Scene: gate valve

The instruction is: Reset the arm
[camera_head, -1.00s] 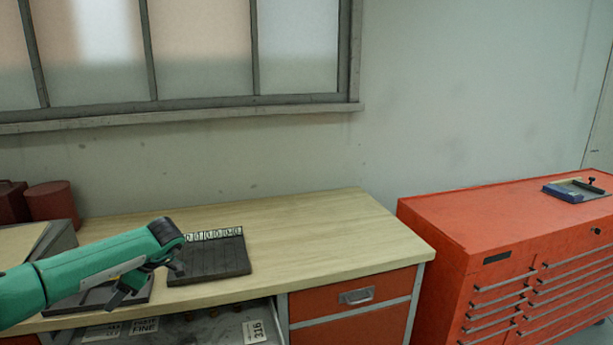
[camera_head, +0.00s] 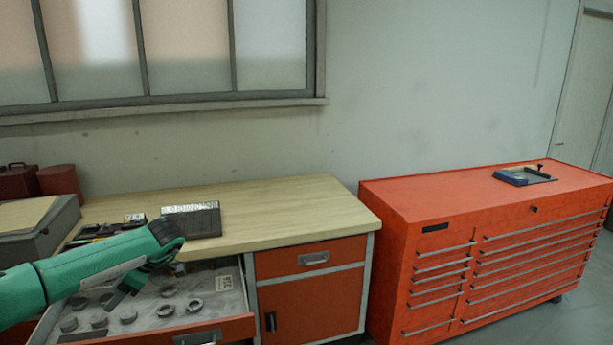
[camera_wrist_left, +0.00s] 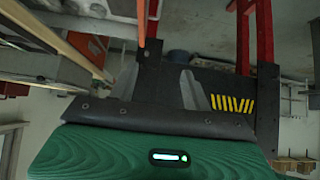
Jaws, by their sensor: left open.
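My left arm (camera_head: 85,268), green with a black wrist, comes in from the left in the head view. Its gripper (camera_head: 150,284) is open and empty, in front of the open drawer (camera_head: 235,326) of the workbench, and I cannot tell its height above the drawer. In the left wrist view the green wrist cover (camera_wrist_left: 160,153) fills the bottom, with dark gripper parts above it and nothing held between them. My right arm and gripper are not in view.
The drawer holds several metal rings (camera_head: 194,305) and a card marked 316 (camera_head: 224,284). A dark case (camera_head: 192,221) stands on the wooden benchtop (camera_head: 290,205). A red tool chest (camera_head: 420,200) carries a blue-edged tray (camera_head: 524,177). The floor at the lower right is clear.

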